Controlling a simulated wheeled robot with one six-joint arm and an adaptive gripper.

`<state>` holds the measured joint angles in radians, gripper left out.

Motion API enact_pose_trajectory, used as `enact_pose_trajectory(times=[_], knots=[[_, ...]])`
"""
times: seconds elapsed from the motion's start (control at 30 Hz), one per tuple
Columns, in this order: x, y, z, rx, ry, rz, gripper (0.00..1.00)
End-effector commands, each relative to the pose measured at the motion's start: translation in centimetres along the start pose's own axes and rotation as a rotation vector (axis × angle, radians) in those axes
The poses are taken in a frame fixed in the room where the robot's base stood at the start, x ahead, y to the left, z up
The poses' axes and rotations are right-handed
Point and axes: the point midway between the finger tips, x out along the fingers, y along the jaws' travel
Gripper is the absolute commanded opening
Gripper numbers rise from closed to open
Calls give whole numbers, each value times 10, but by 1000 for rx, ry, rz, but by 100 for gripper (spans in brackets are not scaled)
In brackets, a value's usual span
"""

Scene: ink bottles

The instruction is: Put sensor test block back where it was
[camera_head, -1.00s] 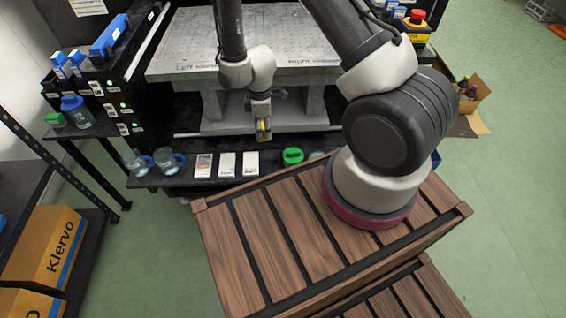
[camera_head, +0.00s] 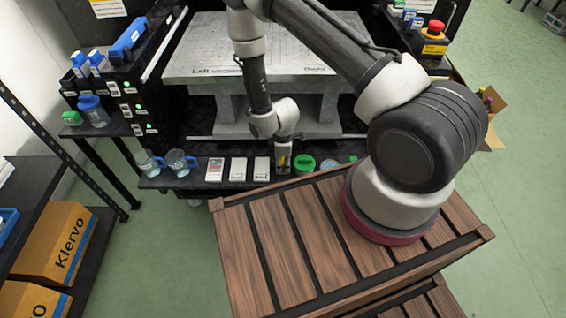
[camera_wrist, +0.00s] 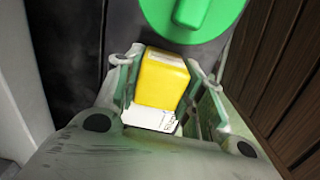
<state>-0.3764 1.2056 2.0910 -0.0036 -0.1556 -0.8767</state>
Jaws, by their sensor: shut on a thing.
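My gripper (camera_head: 284,160) reaches down over the low black shelf in the head view. It is shut on the sensor test block (camera_wrist: 162,80), a yellow block with a white lower part bearing small print, between the two fingers in the wrist view. In the head view only a small bit of yellow shows at the fingertips. The block is just left of a green-lidded container (camera_head: 304,164) and right of the white boxes. I cannot tell whether the block touches the shelf.
Three small boxes (camera_head: 238,169) stand in a row on the shelf (camera_head: 205,184). Blue-handled jugs (camera_head: 180,162) stand at its left end. The wooden crate (camera_head: 275,245) lies close in front. A grey perforated table (camera_head: 215,60) is behind.

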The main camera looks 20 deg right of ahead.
Motion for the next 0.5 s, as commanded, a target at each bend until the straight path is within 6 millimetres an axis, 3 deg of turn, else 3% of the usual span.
enact_pose_trajectory(times=[0.27, 0.3, 0.4, 0.5], knots=[[3, 0, 0, 0, 0, 0, 10], [2, 0, 0, 0, 0, 0, 46], [2, 0, 0, 0, 0, 0, 60], [2, 0, 0, 0, 0, 0, 60]])
